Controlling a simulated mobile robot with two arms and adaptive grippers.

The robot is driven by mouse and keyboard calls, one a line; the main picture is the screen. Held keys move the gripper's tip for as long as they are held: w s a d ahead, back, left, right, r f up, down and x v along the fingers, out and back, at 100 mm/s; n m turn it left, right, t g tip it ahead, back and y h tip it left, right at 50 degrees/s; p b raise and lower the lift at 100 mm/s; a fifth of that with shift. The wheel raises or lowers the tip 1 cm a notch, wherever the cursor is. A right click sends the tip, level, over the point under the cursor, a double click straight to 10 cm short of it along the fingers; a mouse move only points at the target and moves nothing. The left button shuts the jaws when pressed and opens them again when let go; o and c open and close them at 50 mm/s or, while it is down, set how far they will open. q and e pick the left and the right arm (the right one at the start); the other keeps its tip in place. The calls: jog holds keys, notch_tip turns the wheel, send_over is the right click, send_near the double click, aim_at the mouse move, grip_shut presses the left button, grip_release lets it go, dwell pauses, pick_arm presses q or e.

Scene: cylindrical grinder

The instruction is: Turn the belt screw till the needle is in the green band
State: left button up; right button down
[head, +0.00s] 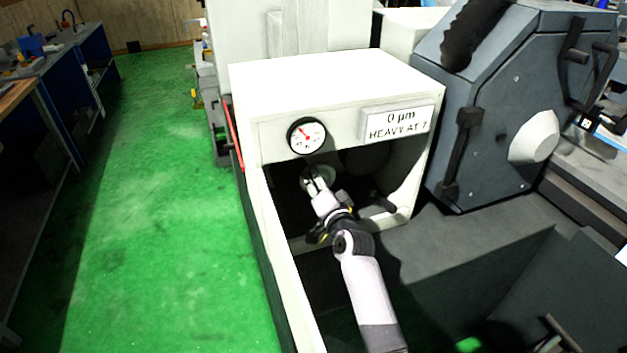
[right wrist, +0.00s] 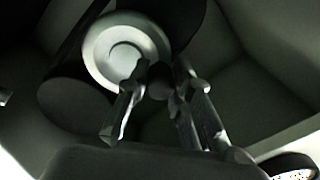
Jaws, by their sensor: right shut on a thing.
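The dial gauge (head: 306,136) is on the front of the white housing, with a white face and black rim. Its red needle points to the upper left; I cannot make out a green band at this size. My right gripper (head: 315,180) reaches into the dark opening below the gauge. In the right wrist view its fingers (right wrist: 158,85) are closed around a small dark round piece (right wrist: 160,76), which appears to be the belt screw. The screw is mostly hidden by the fingers. A pale pulley disc (right wrist: 112,45) sits just behind them. My left gripper is not in view.
The white housing (head: 330,82) surrounds the opening closely with its walls. A sign (head: 397,122) reads "0 µm HEAVY AT 7". A grey grinder head (head: 500,110) stands to the right. Green floor (head: 170,200) lies open at the left, beside workbenches.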

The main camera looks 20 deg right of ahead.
jog(key=m, duration=0.1)
jog(key=d+m, duration=0.1)
jog(key=m, duration=0.1)
jog(key=m+p, duration=0.1)
jog(key=shift+d+r+m, duration=0.25)
jog(key=shift+m, duration=0.05)
dwell(0.5)
jog(key=c, duration=1.4)
grip_release()
jog(key=s, duration=1.2)
jog(key=shift+d, duration=0.25)
